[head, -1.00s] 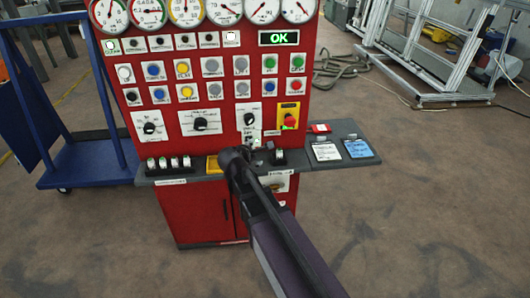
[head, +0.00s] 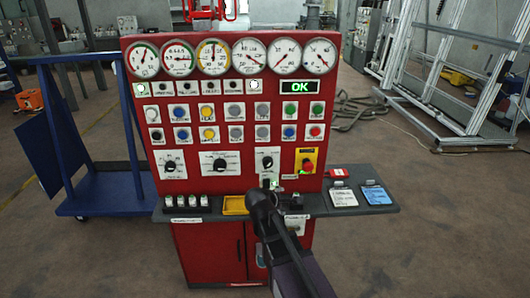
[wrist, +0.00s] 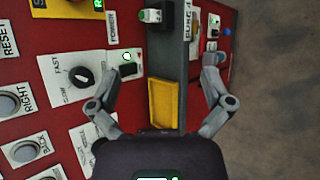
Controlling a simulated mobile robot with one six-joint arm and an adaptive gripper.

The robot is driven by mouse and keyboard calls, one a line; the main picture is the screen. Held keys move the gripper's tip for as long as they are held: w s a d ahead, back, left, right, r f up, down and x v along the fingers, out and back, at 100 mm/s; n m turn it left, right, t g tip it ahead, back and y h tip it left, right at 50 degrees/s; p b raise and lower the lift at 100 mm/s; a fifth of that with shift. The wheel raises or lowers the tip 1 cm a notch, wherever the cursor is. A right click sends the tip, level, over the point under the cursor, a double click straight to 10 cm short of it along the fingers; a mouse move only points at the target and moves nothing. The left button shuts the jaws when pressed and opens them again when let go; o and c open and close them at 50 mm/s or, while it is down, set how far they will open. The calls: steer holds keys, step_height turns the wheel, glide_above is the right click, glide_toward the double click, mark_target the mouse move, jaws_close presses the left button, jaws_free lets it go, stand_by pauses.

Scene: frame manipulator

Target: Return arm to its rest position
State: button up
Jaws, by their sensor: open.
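My arm (head: 290,262) reaches up from the bottom of the head view to the red control panel (head: 330,62). My gripper (head: 270,184) is at the panel's front shelf, below the knobs and left of the red emergency button (head: 308,166); its fingertips are small and hard to make out there. In the wrist view my gripper (wrist: 168,68) is open, its two fingers wide apart with nothing between them. A yellow tray (wrist: 163,104) on the grey shelf shows beyond and between the fingers.
The shelf (head: 375,204) carries a white card (head: 343,195) and a blue card (head: 375,195) at right. Gauges (head: 249,56) and buttons cover the panel. A blue cart (head: 105,192) stands left. Floor at right is clear.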

steer(key=s+d+f+m+g+y, duration=0.2)
steer(key=s+f+m+g+y, duration=0.1)
steer(key=s+m, duration=0.4)
steer(key=s+d+f+m+g+y, duration=0.2)
steer(key=s+f+m+g+y, duration=0.1)
steer(key=s+m, duration=0.5)
steer(key=s+f+g, duration=0.1)
steer(key=s+g, duration=0.1)
steer(key=s, duration=0.1)
steer(key=shift+d+y, duration=0.3)
